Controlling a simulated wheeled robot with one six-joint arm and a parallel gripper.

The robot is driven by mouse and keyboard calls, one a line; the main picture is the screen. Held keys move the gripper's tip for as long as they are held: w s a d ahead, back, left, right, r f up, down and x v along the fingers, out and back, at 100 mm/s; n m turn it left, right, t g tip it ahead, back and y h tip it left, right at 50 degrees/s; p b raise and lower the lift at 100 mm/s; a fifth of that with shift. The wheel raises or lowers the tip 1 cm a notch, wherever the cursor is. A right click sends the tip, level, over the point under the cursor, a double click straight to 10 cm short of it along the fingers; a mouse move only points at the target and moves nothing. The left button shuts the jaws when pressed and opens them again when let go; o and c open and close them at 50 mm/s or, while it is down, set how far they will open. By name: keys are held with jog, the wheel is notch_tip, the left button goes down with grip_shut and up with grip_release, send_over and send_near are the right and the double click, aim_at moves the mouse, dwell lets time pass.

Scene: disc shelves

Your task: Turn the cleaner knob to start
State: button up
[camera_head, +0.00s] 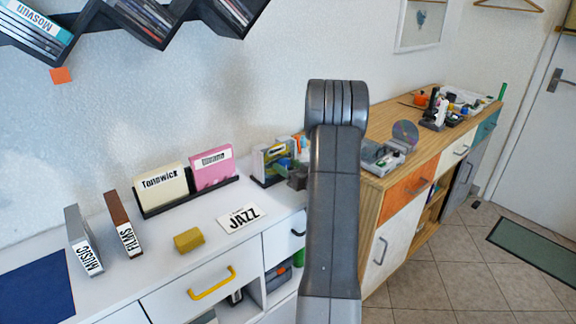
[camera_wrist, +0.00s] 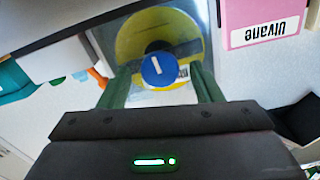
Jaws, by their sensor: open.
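The cleaner knob (camera_wrist: 158,70) is a round blue knob with a white mark, in front of a yellow disc (camera_wrist: 130,42) in the wrist view. My gripper (camera_wrist: 161,76) is open, with one green finger on each side of the knob. The knob appears between the fingers; I cannot tell whether they touch it. In the head view my arm hides most of the gripper and the knob. Part of what seems to be the cleaner (camera_head: 266,166) shows left of my arm.
Beside it on the white cabinet are a pink case (camera_head: 212,168), a cream case (camera_head: 161,188), a JAZZ card (camera_head: 241,218) and a yellow block (camera_head: 188,240). A wooden sideboard (camera_head: 374,178) stands to the right. A dark zigzag shelf (camera_head: 214,18) hangs above.

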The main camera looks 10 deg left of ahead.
jog(key=shift+w+a, duration=0.25)
jog(key=shift+a, duration=0.05)
jog(key=c, duration=1)
jog(key=shift+f+b, duration=0.15)
jog(key=shift+b, duration=0.25)
